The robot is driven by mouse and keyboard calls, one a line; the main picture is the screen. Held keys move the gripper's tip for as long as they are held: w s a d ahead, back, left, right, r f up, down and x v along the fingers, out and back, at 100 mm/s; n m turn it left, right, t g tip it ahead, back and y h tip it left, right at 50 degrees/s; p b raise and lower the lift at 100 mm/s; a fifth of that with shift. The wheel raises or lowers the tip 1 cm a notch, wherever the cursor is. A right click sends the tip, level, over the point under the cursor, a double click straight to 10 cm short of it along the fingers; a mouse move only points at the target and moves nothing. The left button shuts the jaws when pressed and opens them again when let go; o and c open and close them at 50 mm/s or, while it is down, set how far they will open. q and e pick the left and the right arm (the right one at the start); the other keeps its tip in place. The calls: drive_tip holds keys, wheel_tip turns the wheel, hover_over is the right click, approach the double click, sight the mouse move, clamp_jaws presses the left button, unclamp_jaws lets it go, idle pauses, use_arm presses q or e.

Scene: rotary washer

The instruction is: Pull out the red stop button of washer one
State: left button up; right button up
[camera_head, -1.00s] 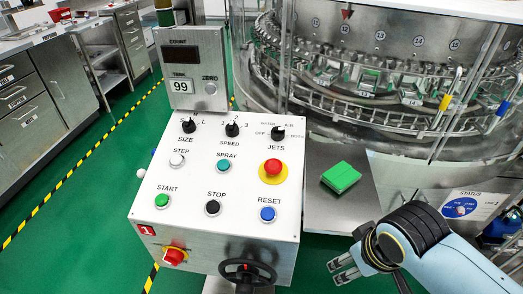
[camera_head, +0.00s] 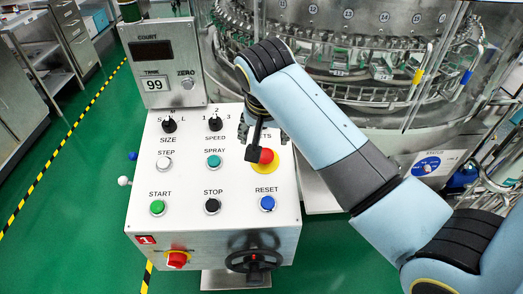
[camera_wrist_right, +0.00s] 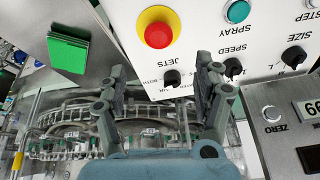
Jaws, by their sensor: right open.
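The red stop button (camera_head: 265,156) is a mushroom head on a yellow disc on the sloping white control panel (camera_head: 185,187), at its right side above RESET. It shows whole in the right wrist view (camera_wrist_right: 158,34). A red plate with a 1 (camera_head: 146,240) is on the panel box's front. My right gripper (camera_head: 258,132) is at the button's upper edge in the head view, partly hidden by its own arm. In the right wrist view the right gripper (camera_wrist_right: 160,72) is open and empty, the button lying beyond the gap between its fingertips. Whether they touch it, I cannot tell.
The JETS knob (camera_wrist_right: 171,78) shows between my right fingers; the SPEED knob (camera_wrist_right: 232,66) is close beside them. A blue RESET button (camera_head: 267,203) is below the red one. A black handwheel (camera_head: 254,258) and red-yellow switch (camera_head: 177,259) are on the front. A green block (camera_wrist_right: 68,48) lies on a steel shelf.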

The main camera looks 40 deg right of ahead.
sight(265, 154)
drive_tip(key=b+x, duration=0.1)
drive_tip(key=x, duration=0.9)
drive_tip(key=shift+f, duration=0.3)
drive_tip(key=shift+c, duration=0.4)
clamp_jaws()
